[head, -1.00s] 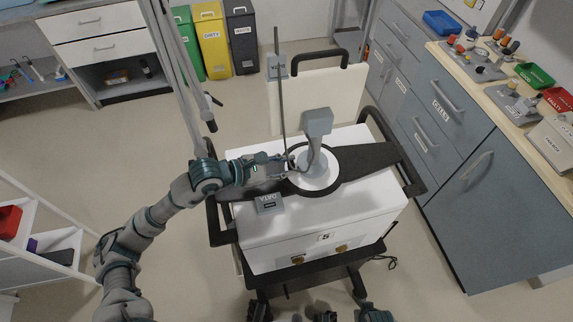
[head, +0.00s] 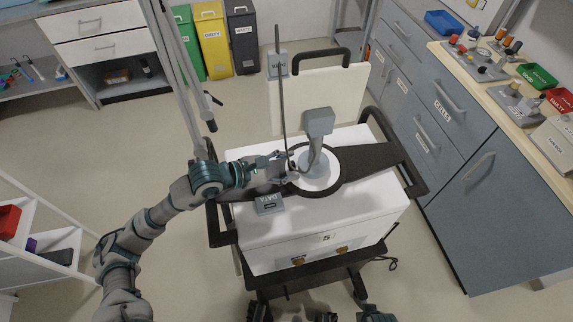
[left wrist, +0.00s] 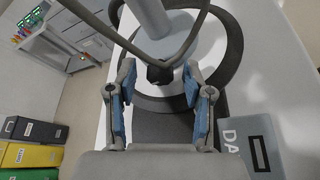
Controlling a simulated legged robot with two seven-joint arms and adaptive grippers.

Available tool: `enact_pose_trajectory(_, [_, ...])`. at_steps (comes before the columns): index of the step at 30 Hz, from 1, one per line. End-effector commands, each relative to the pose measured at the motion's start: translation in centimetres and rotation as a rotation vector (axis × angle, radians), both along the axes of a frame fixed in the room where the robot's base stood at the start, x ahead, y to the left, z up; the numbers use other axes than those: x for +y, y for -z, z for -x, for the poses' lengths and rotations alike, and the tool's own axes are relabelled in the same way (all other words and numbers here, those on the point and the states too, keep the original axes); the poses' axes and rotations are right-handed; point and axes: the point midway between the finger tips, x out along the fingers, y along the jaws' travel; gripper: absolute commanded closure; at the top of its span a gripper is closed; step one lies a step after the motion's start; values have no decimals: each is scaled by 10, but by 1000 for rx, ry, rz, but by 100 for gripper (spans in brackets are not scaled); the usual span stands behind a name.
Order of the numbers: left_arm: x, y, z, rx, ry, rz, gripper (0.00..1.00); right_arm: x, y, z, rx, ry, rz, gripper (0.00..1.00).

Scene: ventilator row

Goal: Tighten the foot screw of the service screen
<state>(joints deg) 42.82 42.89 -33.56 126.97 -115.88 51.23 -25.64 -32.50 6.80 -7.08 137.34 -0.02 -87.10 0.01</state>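The service screen (head: 319,122) is a small grey head on a stem. It stands on a pale round foot (head: 318,182) inside a black ring on the white cart top. A dark screw knob (left wrist: 159,74) shows at the near edge of the foot in the left wrist view. My left gripper (head: 287,165) reaches in from the left, low over the cart beside the foot. In the left wrist view its two blue-padded fingers (left wrist: 160,88) are apart. The knob lies between their tips, with a visible gap on each side.
A grey DATA box (head: 269,204) sits on the cart just in front of my left gripper. A thin upright pole (head: 280,90) and a cream panel (head: 345,95) stand behind. A counter with tools (head: 500,85) is at right. Open floor lies left.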

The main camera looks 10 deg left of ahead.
Motion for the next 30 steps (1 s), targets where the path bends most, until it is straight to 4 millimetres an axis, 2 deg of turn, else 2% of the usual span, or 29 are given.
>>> enact_pose_trajectory(4, [4,-1,2,0,-1,-1,48,0,0,1,-2,0,-1,100])
enact_pose_trajectory(8, [20,-7,12,-1,-3,-3,48,0,-1,1,-2,0,-1,100])
enact_pose_trajectory(15, [64,-24,39,2,-5,-4,48,0,-1,1,-2,0,-1,100])
enact_pose_trajectory(20, [85,-33,53,4,-4,-3,48,0,0,1,-1,0,-1,100])
enact_pose_trajectory(30, [94,-40,60,1,0,-1,48,0,0,0,-1,0,-1,100])
